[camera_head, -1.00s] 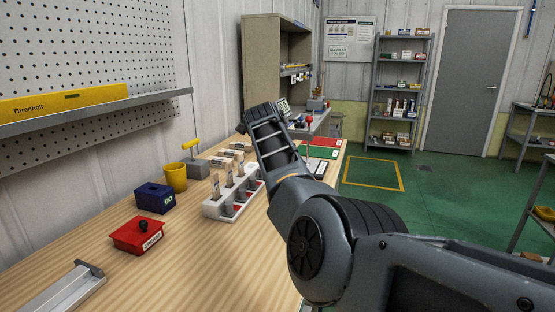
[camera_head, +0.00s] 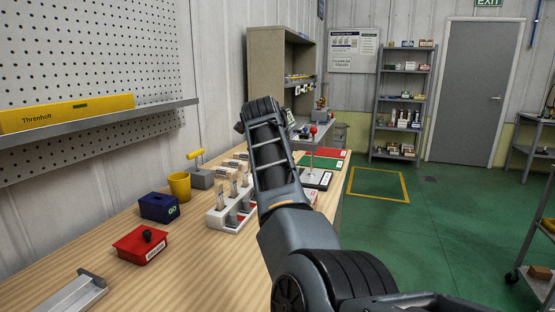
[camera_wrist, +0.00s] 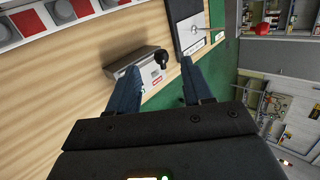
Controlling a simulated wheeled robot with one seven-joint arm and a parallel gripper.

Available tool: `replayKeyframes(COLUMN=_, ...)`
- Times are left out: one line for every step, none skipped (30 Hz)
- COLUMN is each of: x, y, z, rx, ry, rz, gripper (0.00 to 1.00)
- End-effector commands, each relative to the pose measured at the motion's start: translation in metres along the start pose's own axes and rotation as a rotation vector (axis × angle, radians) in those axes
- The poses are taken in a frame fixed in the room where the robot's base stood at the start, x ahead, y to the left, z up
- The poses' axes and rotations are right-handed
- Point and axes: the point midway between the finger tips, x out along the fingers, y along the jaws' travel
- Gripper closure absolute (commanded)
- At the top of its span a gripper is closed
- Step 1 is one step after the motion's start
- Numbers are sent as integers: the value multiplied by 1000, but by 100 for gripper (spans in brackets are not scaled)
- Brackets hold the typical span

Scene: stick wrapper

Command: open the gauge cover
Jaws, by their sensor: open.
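In the wrist view, my gripper (camera_wrist: 160,66) is open, with a dark blue finger on each side. A low grey metal box (camera_wrist: 138,60) with a white and red label lies on the wooden bench by the fingertips. A black round knob (camera_wrist: 161,56) shows at its right end, between the fingertips in the picture. This looks like the gauge cover, but I cannot read its label. I cannot tell whether a finger touches it. In the head view, my arm hides this box, and the fingers cannot be made out.
A white rack (camera_head: 222,216) holds upright sticks. A red box (camera_head: 142,245) with a black knob, a blue box (camera_head: 159,207) and a yellow cup (camera_head: 179,186) stand left of it. Green (camera_head: 322,163) and red mats lie farther along the bench, near a red-topped stand (camera_head: 313,130).

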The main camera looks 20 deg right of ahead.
Motion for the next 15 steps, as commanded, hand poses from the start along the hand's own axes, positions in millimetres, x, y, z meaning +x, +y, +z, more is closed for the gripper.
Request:
replayKeyframes(x=-6, y=1, z=1, rx=0, ry=-1, rz=-1, gripper=50)
replayKeyframes(x=-9, y=1, z=1, rx=-1, ry=-1, rz=-1, gripper=50)
replayKeyframes(x=-13, y=1, z=1, rx=-1, ry=0, rz=-1, gripper=50)
replayKeyframes(x=-15, y=1, z=0, rx=-1, ry=0, rz=0, gripper=50)
replayKeyframes(x=-16, y=1, z=0, rx=-1, ry=0, rz=0, gripper=50)
replayKeyframes(x=-19, y=1, z=0, rx=0, ry=0, rz=0, gripper=50)
replayKeyframes(x=-20, y=0, z=0, rx=0, ry=0, rz=0, gripper=50)
replayKeyframes(x=-21, y=0, z=0, rx=0, ry=0, rz=0, gripper=50)
replayKeyframes(x=-21, y=0, z=0, rx=0, ry=0, rz=0, gripper=50)
replayKeyframes(x=-22, y=1, z=0, rx=-1, ry=0, rz=1, gripper=50)
replayKeyframes(x=-22, y=1, z=0, rx=-1, ry=1, rz=1, gripper=50)
replayKeyframes(x=-22, y=1, z=0, rx=-1, ry=1, rz=1, gripper=50)
replayKeyframes(x=-22, y=0, z=0, rx=-1, ry=1, rz=1, gripper=50)
replayKeyframes(x=-22, y=0, z=0, rx=-1, ry=1, rz=1, gripper=50)
replayKeyframes(x=-22, y=0, z=0, rx=-1, ry=1, rz=1, gripper=50)
